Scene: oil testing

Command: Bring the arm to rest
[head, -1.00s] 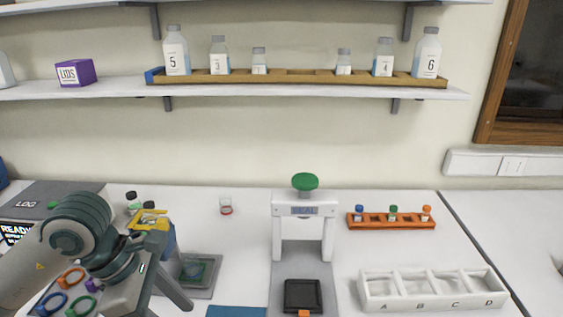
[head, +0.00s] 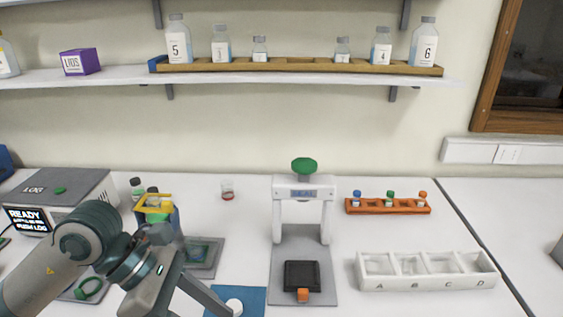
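My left arm comes in from the lower left. Its gripper (head: 190,299) points down and to the right at the bottom edge, left of the blue mat. One long grey finger shows, and the fingertips run toward the picture edge, so I cannot tell how far apart they are or whether anything is between them. My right gripper is not in view.
A blue mat (head: 252,295) bears a white round piece (head: 235,306). The SEAL press (head: 304,190), a white A–D tray (head: 428,284) and an orange vial rack (head: 388,207) stand to the right. The READY box (head: 75,190) and a yellow-topped holder (head: 153,204) are left.

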